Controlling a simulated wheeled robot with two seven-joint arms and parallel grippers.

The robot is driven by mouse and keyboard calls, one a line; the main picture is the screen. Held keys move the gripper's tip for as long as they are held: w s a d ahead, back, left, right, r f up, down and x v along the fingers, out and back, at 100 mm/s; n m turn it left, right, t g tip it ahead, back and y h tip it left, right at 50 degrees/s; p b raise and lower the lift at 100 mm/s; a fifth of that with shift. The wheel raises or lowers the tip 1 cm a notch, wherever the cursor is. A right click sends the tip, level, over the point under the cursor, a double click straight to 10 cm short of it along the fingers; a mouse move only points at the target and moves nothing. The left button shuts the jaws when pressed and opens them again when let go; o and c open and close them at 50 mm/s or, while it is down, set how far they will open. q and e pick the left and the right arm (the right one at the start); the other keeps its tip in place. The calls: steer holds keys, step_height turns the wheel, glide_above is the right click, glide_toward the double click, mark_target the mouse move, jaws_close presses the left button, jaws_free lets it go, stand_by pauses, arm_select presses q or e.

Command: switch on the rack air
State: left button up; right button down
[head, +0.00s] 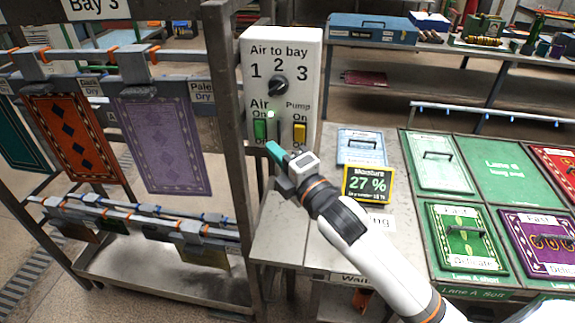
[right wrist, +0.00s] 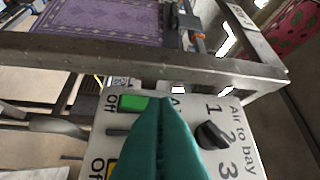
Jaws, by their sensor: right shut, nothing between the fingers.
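The white control box (head: 305,68) stands beside the rack, marked "Air to bay" 1, 2, 3 around a black knob (head: 278,86). Which number the knob points to is unclear. Below are a green Air switch (head: 260,130) and a yellow Pump switch (head: 299,132), each with On and Off lettering. The right wrist view shows the fingers (right wrist: 170,110) over the box beside the green switch (right wrist: 132,103); contact is unclear.
The metal rack (head: 228,110) at left holds a purple rug (head: 165,145) and an orange-red rug (head: 68,140). A moisture display (head: 368,184) reading 27 % stands on the bench right of my arm. Lane panels (head: 490,170) lie farther right. A shelf (head: 430,65) stands behind.

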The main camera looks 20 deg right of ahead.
steer(key=s, duration=0.4)
steer(key=shift+s+d+r+b, duration=0.15)
steer(key=shift+r+b, duration=0.2)
